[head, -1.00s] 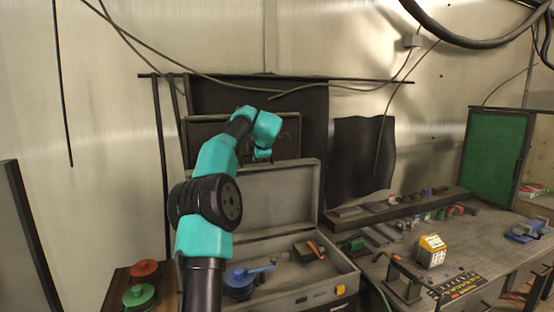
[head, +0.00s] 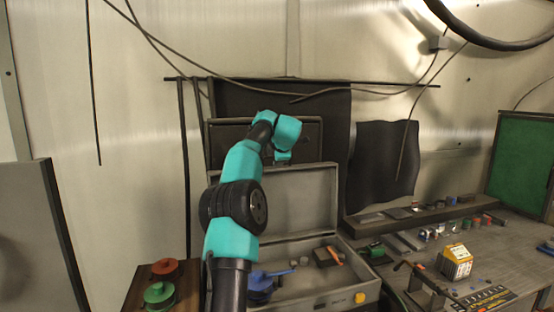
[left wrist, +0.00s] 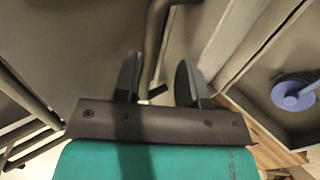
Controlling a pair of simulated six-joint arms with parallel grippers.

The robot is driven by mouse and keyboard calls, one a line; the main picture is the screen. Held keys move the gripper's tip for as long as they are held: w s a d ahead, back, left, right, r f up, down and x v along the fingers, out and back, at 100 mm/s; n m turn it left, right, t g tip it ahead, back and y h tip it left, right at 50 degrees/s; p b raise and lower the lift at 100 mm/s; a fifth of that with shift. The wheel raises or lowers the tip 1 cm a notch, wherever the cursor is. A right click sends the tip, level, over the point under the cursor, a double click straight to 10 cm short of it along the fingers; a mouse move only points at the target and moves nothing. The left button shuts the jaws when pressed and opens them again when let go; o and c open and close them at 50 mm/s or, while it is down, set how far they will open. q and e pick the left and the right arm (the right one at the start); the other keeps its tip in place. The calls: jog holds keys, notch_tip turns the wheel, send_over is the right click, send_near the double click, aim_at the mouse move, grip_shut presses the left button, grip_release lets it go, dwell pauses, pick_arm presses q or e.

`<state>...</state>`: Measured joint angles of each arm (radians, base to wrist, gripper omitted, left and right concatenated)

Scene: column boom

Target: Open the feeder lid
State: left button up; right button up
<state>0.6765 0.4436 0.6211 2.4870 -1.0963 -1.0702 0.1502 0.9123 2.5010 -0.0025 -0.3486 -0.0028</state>
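The feeder appears to be the grey case in the head view (head: 345,292). Its lid (head: 305,200) stands upright at the back, open, with the inside exposed. My left arm reaches up from the bottom, and its wrist end is above the lid's top edge. In the left wrist view my left gripper (left wrist: 157,82) has two dark fingers apart with nothing held between them. A thin metal edge shows beyond the fingers; I cannot tell whether they touch it. My right gripper is not in view.
A blue round part with a handle (head: 262,284) sits in the case. Red (head: 165,267) and green (head: 160,294) parts stand on a wooden stand at left. A workbench with a yellow box (head: 455,262) and small items is at right. A dark panel stands behind the lid.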

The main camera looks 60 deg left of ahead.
pick_arm(q)
jog(key=shift+d, duration=0.1)
jog(key=v, duration=1.7)
jog(key=shift+d, duration=0.15)
